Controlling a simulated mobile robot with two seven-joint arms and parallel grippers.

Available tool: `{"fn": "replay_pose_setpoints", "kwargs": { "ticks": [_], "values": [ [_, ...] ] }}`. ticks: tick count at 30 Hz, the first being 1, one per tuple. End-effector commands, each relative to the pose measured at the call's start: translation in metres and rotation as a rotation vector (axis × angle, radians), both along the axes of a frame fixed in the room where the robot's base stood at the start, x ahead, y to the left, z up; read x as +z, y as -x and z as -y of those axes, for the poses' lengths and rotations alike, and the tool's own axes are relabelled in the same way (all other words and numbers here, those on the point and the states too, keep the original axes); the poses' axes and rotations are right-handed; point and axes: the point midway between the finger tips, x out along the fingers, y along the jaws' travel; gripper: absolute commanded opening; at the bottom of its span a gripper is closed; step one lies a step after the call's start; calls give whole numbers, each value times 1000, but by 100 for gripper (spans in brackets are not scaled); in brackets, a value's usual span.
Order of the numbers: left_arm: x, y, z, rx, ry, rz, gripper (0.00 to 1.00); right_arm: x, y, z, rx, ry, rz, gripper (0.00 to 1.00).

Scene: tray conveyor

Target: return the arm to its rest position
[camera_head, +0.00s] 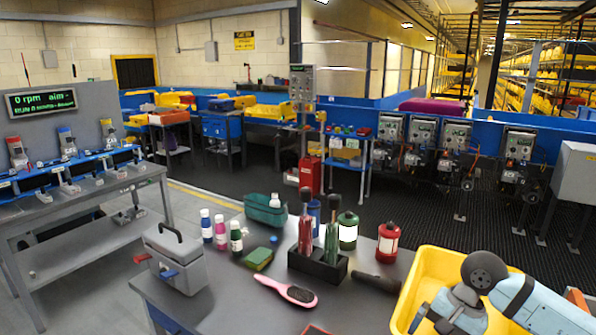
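My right arm (540,305) comes in from the lower right and bends at a dark round joint. Its hand (437,317) points down at the yellow bin (436,259) on the grey table. The fingertips are small and partly hidden low in the picture, so I cannot tell whether they are open or shut, or whether they hold anything. My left arm and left gripper are not in view.
On the table (235,305) are a grey toolbox (178,268), several small bottles, a green bin (262,212), a sponge (259,258), a pink brush (291,292), a black holder (318,268), a green canister (347,232) and a red canister (388,240). The table's front middle is mostly clear.

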Motion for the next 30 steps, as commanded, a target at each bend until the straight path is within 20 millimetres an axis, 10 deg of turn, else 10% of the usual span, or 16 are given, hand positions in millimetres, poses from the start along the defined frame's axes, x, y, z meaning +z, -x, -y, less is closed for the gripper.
{"fn": "replay_pose_setpoints", "kwargs": {
  "ticks": [11, 17, 21, 22, 30],
  "values": [
    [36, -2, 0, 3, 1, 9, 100, 23, 74, -162, -659, -953, -759, 100],
    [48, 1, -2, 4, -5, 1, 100, 38, 72, -166, -1198, -1365, -1500, 100],
    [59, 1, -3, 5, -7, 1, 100, 8, 73, -136, -1597, -1557, -2136, 100],
    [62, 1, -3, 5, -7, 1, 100, -4, 76, -128, 1572, 1481, 2134, 100],
    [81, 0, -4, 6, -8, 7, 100, -125, 163, -79, 905, 652, 1445, 100]
  ]
}}
